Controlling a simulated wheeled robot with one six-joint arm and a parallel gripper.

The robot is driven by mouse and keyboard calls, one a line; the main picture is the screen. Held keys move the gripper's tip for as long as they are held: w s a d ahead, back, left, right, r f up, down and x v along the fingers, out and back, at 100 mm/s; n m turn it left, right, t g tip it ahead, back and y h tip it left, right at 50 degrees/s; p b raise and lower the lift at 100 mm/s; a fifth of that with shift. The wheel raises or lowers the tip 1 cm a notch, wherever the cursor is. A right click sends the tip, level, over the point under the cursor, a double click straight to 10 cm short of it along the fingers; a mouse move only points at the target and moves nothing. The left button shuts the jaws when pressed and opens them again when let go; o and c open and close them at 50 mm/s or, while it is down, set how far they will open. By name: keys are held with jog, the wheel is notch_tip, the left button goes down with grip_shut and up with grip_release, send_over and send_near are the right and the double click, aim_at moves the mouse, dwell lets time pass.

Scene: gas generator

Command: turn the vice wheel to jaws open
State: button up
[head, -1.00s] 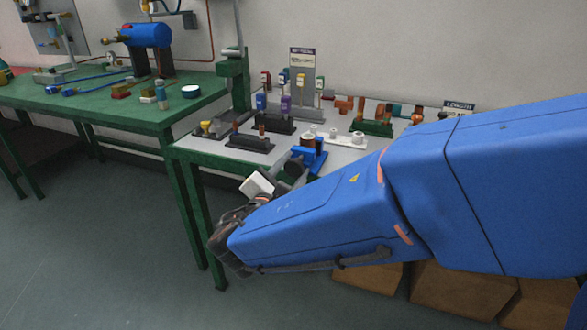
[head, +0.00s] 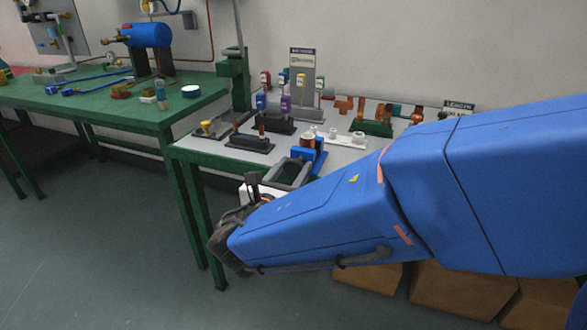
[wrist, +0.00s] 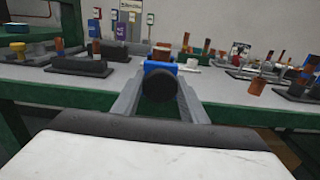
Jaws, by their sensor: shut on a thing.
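The blue vice (head: 312,158) stands at the front edge of the near bench, with a copper-coloured cylinder (head: 308,141) at its top. The vice also shows in the wrist view (wrist: 161,65), mostly behind its dark round wheel (wrist: 158,86). My gripper (head: 295,170) reaches the front of the vice. In the wrist view my gripper (wrist: 159,78) has its two grey fingers on the left and right of the wheel, shut on it. The wheel is hidden in the head view. The jaw gap is too small to judge.
Dark fixtures (head: 250,143) stand left of the vice and a white fitting rack (head: 342,138) right of it. A green post (head: 235,80) rises behind. Another green bench (head: 95,110) holds a blue tank (head: 148,36). The floor left of my arm is clear.

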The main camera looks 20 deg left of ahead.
dwell(0.3)
jog(key=o, duration=1)
jog(key=shift+s, duration=0.15)
jog(key=s, duration=1.7)
jog(key=shift+s+d, duration=0.1)
jog(key=shift+d, duration=0.2)
